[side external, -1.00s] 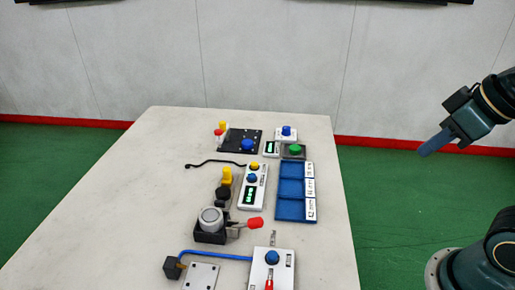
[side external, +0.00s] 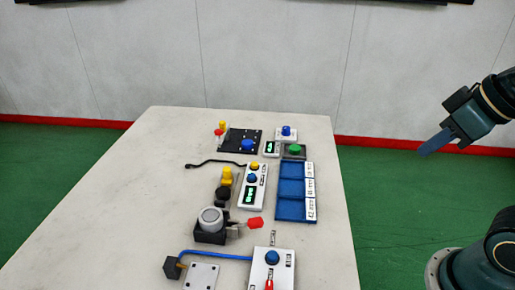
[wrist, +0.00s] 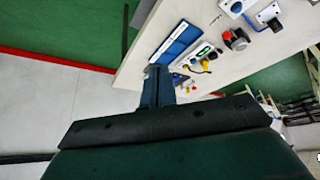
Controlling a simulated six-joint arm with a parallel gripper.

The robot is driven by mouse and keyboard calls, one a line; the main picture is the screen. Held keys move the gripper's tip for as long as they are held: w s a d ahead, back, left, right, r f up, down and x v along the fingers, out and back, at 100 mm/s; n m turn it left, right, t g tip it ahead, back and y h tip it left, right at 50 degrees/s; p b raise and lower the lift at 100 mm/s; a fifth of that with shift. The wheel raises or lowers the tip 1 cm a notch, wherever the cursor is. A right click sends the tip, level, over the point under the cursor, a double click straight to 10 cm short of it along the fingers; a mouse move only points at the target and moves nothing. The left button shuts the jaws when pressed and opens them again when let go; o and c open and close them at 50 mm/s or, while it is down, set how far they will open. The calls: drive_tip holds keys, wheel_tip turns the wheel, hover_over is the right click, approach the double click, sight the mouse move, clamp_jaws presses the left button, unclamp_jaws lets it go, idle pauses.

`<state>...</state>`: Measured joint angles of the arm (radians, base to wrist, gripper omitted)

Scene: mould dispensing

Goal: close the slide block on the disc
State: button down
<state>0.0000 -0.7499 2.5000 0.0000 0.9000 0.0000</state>
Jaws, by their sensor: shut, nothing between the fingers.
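A round grey disc (side external: 211,214) sits on a black block (side external: 208,236) at the near left part of the table. A metal piece with a red handle (side external: 255,223) sticks out to its right. It is too small to tell which part is the slide block and how far it stands from the disc. In the wrist view the red handle (wrist: 228,35) shows small at the upper right. My gripper (side external: 423,153) is shut and empty, in the air right of the table and far from the disc. Its shut fingers also show in the wrist view (wrist: 158,70).
A blue tray (side external: 291,205) with compartments lies right of the white panel (side external: 254,196) with buttons and a display. A white box (side external: 268,255) with a blue knob is at the near edge. A blue tube (side external: 215,253) runs left from it. The table's left side is clear.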

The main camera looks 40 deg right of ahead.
idle(0.4)
drive_tip(key=c, duration=1.6)
unclamp_jaws()
drive_tip(key=shift+r, duration=0.1)
drive_tip(key=o, duration=0.3)
drive_tip(key=shift+w+r, duration=0.1)
drive_tip(key=shift+w, duration=0.15)
drive_tip(key=shift+o, duration=0.2)
drive_tip(key=w+a+r+n+g, duration=0.1)
drive_tip(key=w+a+r+n, duration=0.15)
drive_tip(key=w, duration=0.85)
drive_tip(key=w+a+r+n+g, duration=0.1)
drive_tip(key=w+a+r+g, duration=0.15)
drive_tip(key=w, duration=0.85)
drive_tip(key=w+a+f+n+g, duration=0.1)
drive_tip(key=w+a+f, duration=0.5)
drive_tip(key=w, duration=0.3)
drive_tip(key=w+a+f+n+g, duration=0.1)
drive_tip(key=w+a+f+n, duration=0.1)
drive_tip(key=w+a+f, duration=0.4)
drive_tip(key=w+f, duration=0.2)
drive_tip(key=w, duration=0.1)
drive_tip(key=shift+w+a+f, duration=0.15)
drive_tip(key=shift+w+f, duration=0.05)
drive_tip(key=shift+f, duration=0.15)
drive_tip(key=shift+f, duration=0.1)
